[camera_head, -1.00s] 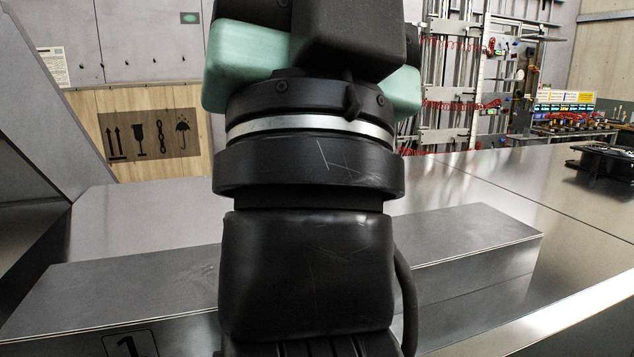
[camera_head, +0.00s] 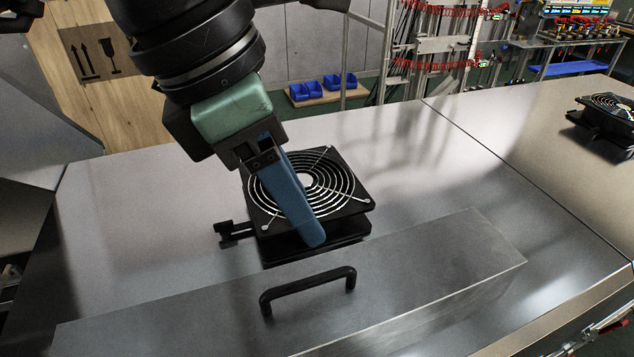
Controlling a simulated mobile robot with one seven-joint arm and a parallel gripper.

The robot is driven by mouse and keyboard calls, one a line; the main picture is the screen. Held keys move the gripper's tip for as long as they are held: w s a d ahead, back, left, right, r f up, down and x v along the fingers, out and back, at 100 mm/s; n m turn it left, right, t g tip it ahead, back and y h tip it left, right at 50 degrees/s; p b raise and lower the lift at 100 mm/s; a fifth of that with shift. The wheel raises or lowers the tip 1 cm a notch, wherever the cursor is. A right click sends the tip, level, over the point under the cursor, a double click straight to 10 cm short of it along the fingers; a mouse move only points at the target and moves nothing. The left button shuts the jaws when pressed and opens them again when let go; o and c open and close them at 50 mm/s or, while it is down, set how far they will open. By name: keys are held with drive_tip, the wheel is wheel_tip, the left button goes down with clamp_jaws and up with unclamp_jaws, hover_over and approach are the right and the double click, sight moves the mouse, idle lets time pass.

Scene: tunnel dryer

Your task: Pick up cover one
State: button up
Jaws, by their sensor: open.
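Cover one (camera_head: 430,265) is a long grey sheet-metal cover lying across the front of the picture. A black bar handle (camera_head: 308,283) stands on its top face. The figure 1 on its front does not show now. My gripper (camera_head: 314,238) points down from the upper left, its blue finger in front of the fan in the picture. The fingertip appears just behind the handle and apart from it. One finger shows clearly; the other is mostly hidden behind it. The jaws are open and hold nothing.
A black fan with a wire grille (camera_head: 345,190) stands just behind the cover, with a small black bracket (camera_head: 233,233) at its left. Another fan (camera_head: 607,118) stands at the far right. The metal surface (camera_head: 440,160) between them is clear.

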drive_tip(key=a+f+y, duration=0.1)
drive_tip(key=a, duration=0.1)
drive_tip(key=p, duration=0.2)
hover_over(307, 280)
drive_tip(key=a, duration=0.1)
drive_tip(key=f, duration=0.5)
drive_tip(key=shift+s+a+f, duration=0.2)
drive_tip(key=shift+s+f, duration=0.1)
drive_tip(key=shift+s, duration=0.05)
drive_tip(key=p+x, duration=0.3)
drive_tip(key=x, duration=0.2)
drive_tip(key=shift+a+f, duration=0.1)
drive_tip(key=shift+f, duration=0.5)
drive_tip(key=shift+f+b, duration=0.3)
drive_tip(key=shift+b, duration=0.25)
clamp_jaws()
idle(0.8)
